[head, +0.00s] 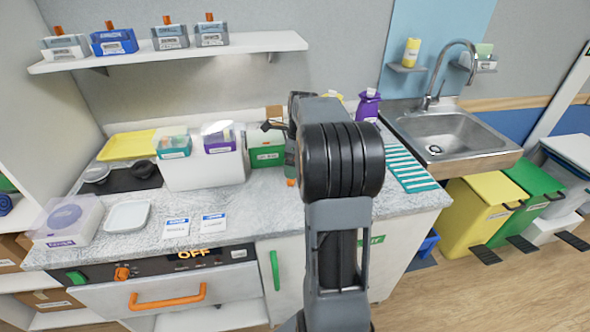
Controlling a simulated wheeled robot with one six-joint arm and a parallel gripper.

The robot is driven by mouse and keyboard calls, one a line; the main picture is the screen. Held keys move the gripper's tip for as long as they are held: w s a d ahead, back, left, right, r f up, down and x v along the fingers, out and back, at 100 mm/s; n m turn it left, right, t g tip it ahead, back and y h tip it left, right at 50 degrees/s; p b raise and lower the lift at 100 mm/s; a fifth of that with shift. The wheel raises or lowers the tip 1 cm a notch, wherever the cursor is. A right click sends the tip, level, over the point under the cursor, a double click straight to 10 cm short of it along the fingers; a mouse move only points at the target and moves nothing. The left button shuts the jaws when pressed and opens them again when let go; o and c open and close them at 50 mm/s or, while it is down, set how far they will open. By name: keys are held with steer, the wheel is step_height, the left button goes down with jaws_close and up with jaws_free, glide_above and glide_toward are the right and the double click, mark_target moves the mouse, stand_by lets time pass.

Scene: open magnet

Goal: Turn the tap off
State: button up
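The tap (441,72) is a tall, curved silver spout at the back edge of the metal sink (447,137), at the right of the head view. Its handle is too small to make out clearly near the base, and I cannot tell whether water is running. My gripper (270,126) is mostly hidden behind my own dark arm in the middle of the view. Only a small dark part of it shows, over the counter and well left of the tap. I cannot see whether its fingers are open or shut.
A striped teal mat (408,165) lies on the counter left of the sink. A purple bottle (369,105) stands behind the mat. Yellow (482,205) and green (530,185) bins stand below the sink. A white shelf (170,52) hangs at upper left.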

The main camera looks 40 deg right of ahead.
steer(key=shift+w+a+f, duration=0.1)
steer(key=shift+w+f, duration=0.15)
steer(key=shift+f, duration=1.05)
steer(key=shift+w+f, duration=0.2)
steer(key=shift+f, duration=1.05)
steer(key=c, duration=0.9)
steer(key=shift+o, duration=0.2)
steer(key=shift+r, duration=0.15)
steer(key=shift+r, duration=0.55)
steer(key=s+d+r, duration=0.9)
steer(key=s+r, duration=0.1)
steer(key=r, duration=0.1)
steer(key=shift+d+r, duration=0.3)
steer(key=shift+d, duration=0.05)
